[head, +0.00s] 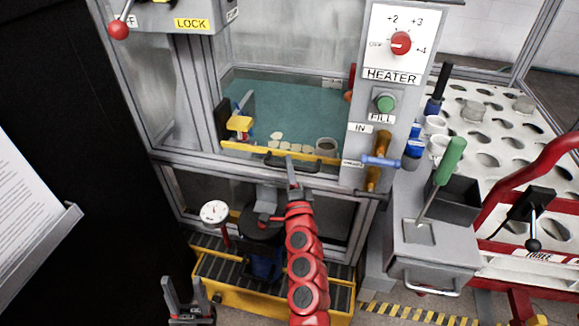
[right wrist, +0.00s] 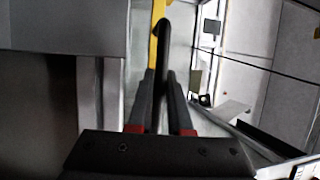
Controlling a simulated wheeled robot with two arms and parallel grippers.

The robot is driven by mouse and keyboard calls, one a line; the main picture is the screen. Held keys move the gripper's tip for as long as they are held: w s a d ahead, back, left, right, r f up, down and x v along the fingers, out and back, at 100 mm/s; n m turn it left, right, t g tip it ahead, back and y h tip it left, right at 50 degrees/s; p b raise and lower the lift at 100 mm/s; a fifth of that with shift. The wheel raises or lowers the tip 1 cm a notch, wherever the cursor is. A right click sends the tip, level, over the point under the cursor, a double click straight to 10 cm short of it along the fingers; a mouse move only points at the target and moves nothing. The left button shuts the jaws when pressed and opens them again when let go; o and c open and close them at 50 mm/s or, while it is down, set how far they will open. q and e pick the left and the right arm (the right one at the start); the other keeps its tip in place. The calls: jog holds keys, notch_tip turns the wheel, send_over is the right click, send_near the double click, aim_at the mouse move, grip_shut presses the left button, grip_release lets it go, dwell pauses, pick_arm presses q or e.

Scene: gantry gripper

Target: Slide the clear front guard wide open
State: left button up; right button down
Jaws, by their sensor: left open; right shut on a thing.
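The clear front guard has a yellow strip (head: 240,149) along its lower edge, with a dark bar handle (head: 270,159) on it. My right gripper (head: 291,165) is at this handle, its red arm reaching up from below. In the right wrist view the fingers (right wrist: 160,110) are closed around the dark handle (right wrist: 165,55), beside the yellow strip (right wrist: 154,45). The pane is hard to make out, so how far it is open cannot be told. My left gripper (head: 187,297) is open and empty, low at the left, apart from the guard.
A heater panel (head: 391,75) with a red knob and green button stands right of the opening. A red-balled lever (head: 119,28) is at the upper left. A dial gauge (head: 214,212) and yellow step (head: 255,294) are below. A grey box (head: 434,238) is at right.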

jog(key=c, duration=0.8)
grip_release()
jog(key=shift+c, duration=0.2)
jog(key=p+v, duration=0.1)
jog(key=v, duration=1.6)
jog(key=shift+s, duration=0.2)
